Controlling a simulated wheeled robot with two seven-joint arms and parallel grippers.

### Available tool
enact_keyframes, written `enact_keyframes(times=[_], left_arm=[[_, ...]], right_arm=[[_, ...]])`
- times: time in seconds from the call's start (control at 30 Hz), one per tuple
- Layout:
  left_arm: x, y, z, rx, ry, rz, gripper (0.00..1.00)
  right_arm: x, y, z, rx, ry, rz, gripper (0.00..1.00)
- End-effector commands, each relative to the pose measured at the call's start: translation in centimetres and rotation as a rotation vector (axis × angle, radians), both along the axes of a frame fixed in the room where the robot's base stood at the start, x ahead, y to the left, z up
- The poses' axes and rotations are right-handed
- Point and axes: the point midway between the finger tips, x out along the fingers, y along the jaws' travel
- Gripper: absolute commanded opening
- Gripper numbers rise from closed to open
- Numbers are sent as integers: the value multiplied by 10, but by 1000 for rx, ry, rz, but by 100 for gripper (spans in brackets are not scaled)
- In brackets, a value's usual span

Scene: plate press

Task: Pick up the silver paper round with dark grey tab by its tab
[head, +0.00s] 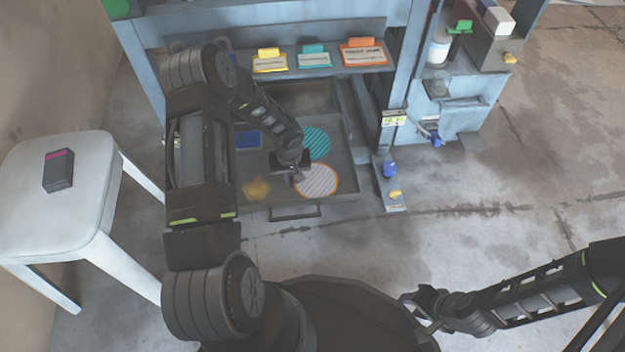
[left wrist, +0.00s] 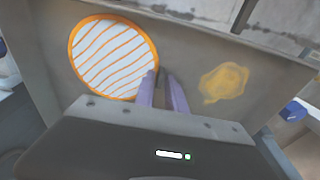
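The silver paper round (head: 318,181), pale with stripes and an orange rim, lies flat in the open grey drawer. In the left wrist view the round (left wrist: 113,57) is at upper left. A small dark patch at its right edge, by my fingertips, looks like its dark grey tab (left wrist: 162,73). My left gripper (head: 299,178) is low over the drawer at the round's left edge. In the left wrist view its two purple fingers (left wrist: 161,77) are slightly apart, at the dark patch; contact cannot be told. My right gripper (head: 415,303) is at the lower right, far from the drawer.
The drawer (head: 345,192) also holds a teal striped round (head: 317,142), a yellow blob-shaped piece (head: 256,189) and a blue item (head: 248,140). A shelf (head: 330,72) with coloured labelled tags stands above. A white stool (head: 30,200) with a dark box (head: 58,172) is at left.

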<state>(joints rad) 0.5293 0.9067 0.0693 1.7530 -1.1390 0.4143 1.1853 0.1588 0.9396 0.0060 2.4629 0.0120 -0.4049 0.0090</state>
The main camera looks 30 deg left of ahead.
Motion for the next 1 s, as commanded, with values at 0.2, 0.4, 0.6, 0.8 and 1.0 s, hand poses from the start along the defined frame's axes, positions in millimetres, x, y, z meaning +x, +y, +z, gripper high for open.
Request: enact_keyframes(times=[0.2, 0.4, 0.6, 0.8, 1.0], left_arm=[[0, 0, 0, 0, 0, 0, 0], [0, 0, 0, 0, 0, 0, 0], [0, 0, 0, 0, 0, 0, 0], [0, 0, 1, 0, 0, 0, 0], [1, 0, 9, 1, -2, 0, 0]], right_arm=[[0, 0, 0, 0, 0, 0, 36], [0, 0, 0, 0, 0, 0, 36], [0, 0, 0, 0, 0, 0, 36], [0, 0, 0, 0, 0, 0, 36], [-1, 0, 5, 0, 2, 1, 36]])
